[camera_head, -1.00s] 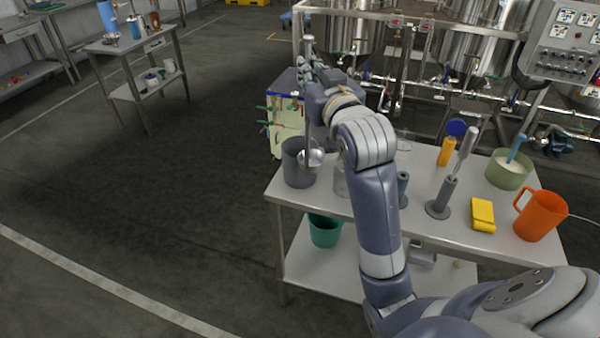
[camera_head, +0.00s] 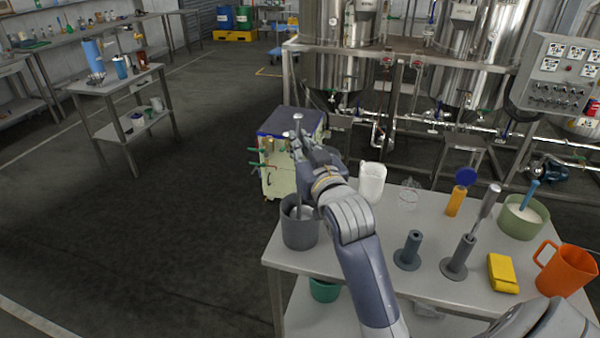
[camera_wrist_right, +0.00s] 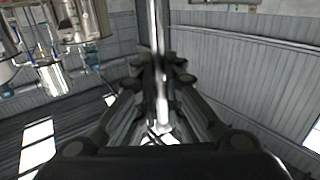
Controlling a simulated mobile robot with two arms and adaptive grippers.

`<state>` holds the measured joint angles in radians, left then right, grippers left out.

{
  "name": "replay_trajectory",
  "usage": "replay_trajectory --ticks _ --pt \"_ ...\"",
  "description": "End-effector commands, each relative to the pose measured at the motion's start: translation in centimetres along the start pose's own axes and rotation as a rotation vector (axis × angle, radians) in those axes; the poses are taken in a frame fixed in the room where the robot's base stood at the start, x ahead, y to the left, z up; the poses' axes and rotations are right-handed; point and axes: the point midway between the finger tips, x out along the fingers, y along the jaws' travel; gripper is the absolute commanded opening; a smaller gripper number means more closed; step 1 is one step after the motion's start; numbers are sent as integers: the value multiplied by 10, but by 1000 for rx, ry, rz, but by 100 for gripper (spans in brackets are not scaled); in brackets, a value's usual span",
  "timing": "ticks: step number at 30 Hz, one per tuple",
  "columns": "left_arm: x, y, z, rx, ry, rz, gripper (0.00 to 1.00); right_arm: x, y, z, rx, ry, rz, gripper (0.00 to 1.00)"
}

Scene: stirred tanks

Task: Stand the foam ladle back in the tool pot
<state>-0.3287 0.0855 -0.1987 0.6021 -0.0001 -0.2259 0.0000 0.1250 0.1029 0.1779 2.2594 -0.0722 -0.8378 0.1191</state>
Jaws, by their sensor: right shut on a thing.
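The steel foam ladle (camera_head: 298,190) stands nearly upright, with its handle top above my fingers and its lower end inside the rim of the dark grey tool pot (camera_head: 299,234). The pot stands at the left end of the steel table. My right gripper (camera_head: 301,152) is shut on the ladle's handle above the pot. The handle (camera_wrist_right: 159,60) also runs between the fingers in the right wrist view. The pot's wall hides part of the ladle's bowl, and I cannot tell whether it touches the bottom. My left gripper is not in view.
A white jug (camera_head: 372,183) stands right of the pot behind my arm. A green bucket (camera_head: 324,290) sits on the lower shelf.

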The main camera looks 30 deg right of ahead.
Motion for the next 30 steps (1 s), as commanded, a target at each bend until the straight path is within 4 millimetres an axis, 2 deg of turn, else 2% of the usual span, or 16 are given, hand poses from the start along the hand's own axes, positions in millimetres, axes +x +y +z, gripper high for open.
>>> replay_trajectory --ticks 3,7,10,16,22,28,29,30 --pt "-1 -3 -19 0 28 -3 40 0 0 21 0 -1 0 0" --pt "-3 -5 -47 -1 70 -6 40 0 0 29 1 2 1 0" --pt "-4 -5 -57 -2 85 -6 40 0 0 41 1 -1 1 0" --pt "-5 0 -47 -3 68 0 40 0 0 66 0 1 0 0" --pt "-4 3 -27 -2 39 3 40 0 0 68 0 4 0 0" --pt "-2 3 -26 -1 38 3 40 0 -1 72 0 3 0 0" --pt "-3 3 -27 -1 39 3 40 0 -1 71 0 3 0 13" --pt "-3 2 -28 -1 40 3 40 0 -1 71 0 3 0 22"
